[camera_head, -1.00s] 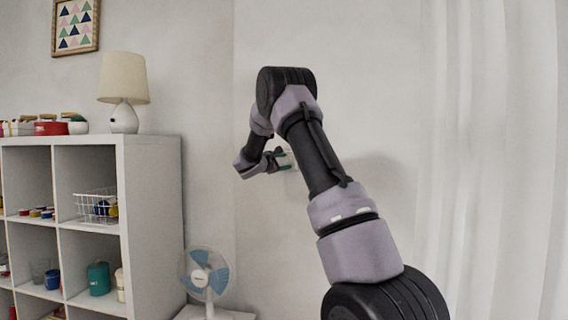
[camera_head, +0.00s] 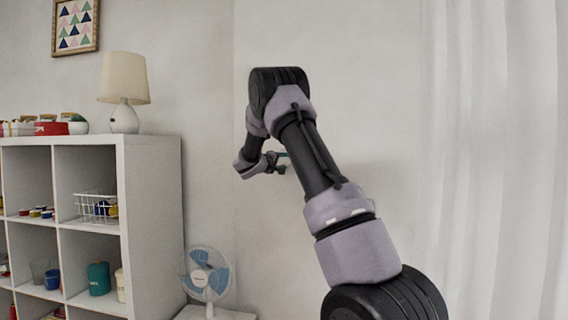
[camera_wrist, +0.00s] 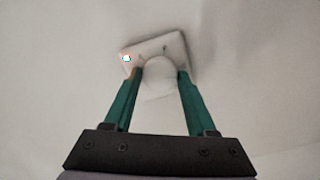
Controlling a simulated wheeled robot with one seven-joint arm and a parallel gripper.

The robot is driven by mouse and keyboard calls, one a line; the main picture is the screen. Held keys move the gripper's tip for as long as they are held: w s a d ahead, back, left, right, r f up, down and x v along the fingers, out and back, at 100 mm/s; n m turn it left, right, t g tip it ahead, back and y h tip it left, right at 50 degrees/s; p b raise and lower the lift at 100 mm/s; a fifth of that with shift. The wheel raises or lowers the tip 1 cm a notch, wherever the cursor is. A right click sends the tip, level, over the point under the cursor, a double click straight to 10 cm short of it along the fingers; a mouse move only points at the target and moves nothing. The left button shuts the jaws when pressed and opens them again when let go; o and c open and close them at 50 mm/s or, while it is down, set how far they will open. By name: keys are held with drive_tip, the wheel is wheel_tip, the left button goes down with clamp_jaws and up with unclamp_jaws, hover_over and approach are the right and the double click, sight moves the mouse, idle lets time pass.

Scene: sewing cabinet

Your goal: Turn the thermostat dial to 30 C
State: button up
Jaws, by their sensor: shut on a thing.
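The thermostat is a white, squarish plate (camera_wrist: 174,44) on the wall, tilted in the wrist view, with a small bright display (camera_wrist: 127,58) at its left corner. Its round white dial (camera_wrist: 159,71) stands out from the plate. My gripper (camera_wrist: 161,75) has its two green fingers on either side of the dial, shut on it. The dial's marks and the display's reading are too small to make out. In the head view my gripper (camera_head: 283,160) is at the wall, and the thermostat is mostly hidden there by my arm.
A white shelf unit (camera_head: 150,225) with a lamp (camera_head: 124,90) on top stands at the left. A fan (camera_head: 208,275) is below my gripper on a low white surface. A pale curtain (camera_head: 490,150) hangs at the right. The wall around the thermostat is clear.

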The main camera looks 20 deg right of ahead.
drive_tip(key=shift+f+m, duration=0.1)
drive_tip(key=shift+m, duration=3.5)
drive_tip(key=o, duration=1.4)
drive_tip(key=v, duration=1.1)
drive_tip(key=shift+d, duration=0.1)
